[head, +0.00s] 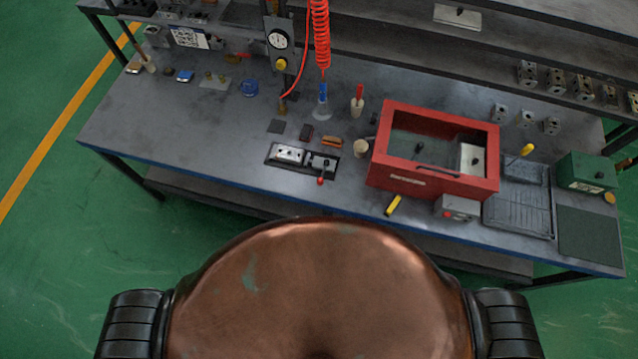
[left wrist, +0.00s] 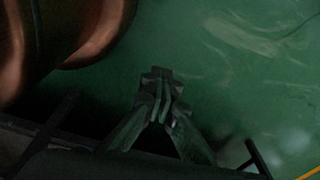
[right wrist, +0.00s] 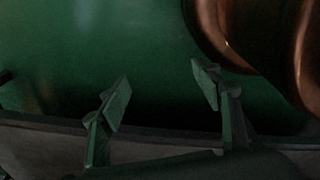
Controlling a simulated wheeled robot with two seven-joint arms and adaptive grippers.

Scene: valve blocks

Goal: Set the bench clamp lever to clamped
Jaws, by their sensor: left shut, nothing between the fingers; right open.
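The bench clamp (head: 303,158) is a pair of light metal blocks set in a dark recess on the bench top, left of the red box. Its lever ends in a red knob (head: 320,181) that points toward the bench's front edge. My left gripper (left wrist: 161,90) shows in the left wrist view with its fingertips together over the green floor, holding nothing. My right gripper (right wrist: 164,93) shows in the right wrist view with its fingers wide apart, empty, over the floor. Neither gripper is in the head view, and both are away from the lever.
A red windowed box (head: 435,190) stands right of the clamp. A yellow-handled item (head: 393,205) lies near the front edge. A cream cylinder (head: 361,148) stands just right of the clamp. A red coiled hose (head: 320,35) hangs behind. The bench left of the clamp (head: 190,130) is clear.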

